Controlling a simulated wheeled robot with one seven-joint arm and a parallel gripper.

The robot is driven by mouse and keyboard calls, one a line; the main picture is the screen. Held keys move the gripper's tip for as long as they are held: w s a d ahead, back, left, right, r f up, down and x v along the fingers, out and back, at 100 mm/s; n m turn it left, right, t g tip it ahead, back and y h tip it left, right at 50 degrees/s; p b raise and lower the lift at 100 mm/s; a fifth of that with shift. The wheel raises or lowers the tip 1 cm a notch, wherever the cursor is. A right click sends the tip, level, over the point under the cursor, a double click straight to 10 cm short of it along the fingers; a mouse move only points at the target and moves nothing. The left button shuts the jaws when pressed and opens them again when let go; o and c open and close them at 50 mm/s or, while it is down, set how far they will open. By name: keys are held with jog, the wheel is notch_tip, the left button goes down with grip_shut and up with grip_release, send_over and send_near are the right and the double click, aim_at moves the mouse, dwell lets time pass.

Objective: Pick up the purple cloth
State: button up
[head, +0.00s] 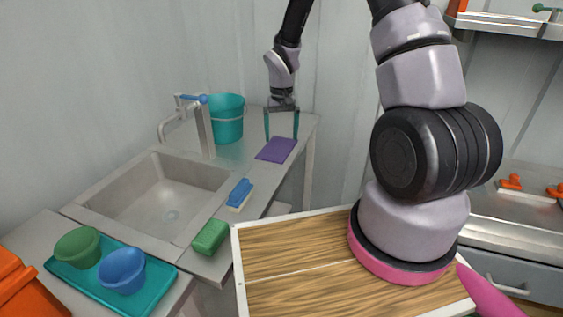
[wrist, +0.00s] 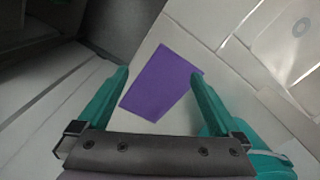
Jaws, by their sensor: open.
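The purple cloth (head: 276,149) lies flat on the grey counter at its far right end, beyond the sink. My gripper (head: 282,138) is open above the cloth, its two teal fingers pointing down with the cloth below and between them. In the wrist view the cloth (wrist: 163,82) lies ahead of and between the open fingers of my gripper (wrist: 160,75). The right fingertip overlaps the cloth's edge in that view. Nothing is held. I cannot tell whether the fingertips touch the cloth.
A teal bucket (head: 227,118) stands left of the cloth, close to my gripper. A blue brush (head: 240,194) and a green sponge (head: 210,237) lie along the counter's front edge. The sink (head: 160,197) with its tap (head: 203,125) is further left. A teal tray (head: 162,283) holds two bowls.

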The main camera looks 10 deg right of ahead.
notch_tip(320, 180, down, 8)
jog(key=shift+s+f, duration=0.1)
dwell(0.4)
jog(key=shift+s+d, duration=0.1)
grip_shut()
dwell(0.4)
notch_tip(320, 180, up, 12)
dwell(0.5)
notch_tip(320, 180, up, 18)
send_over(282, 161)
dwell(0.5)
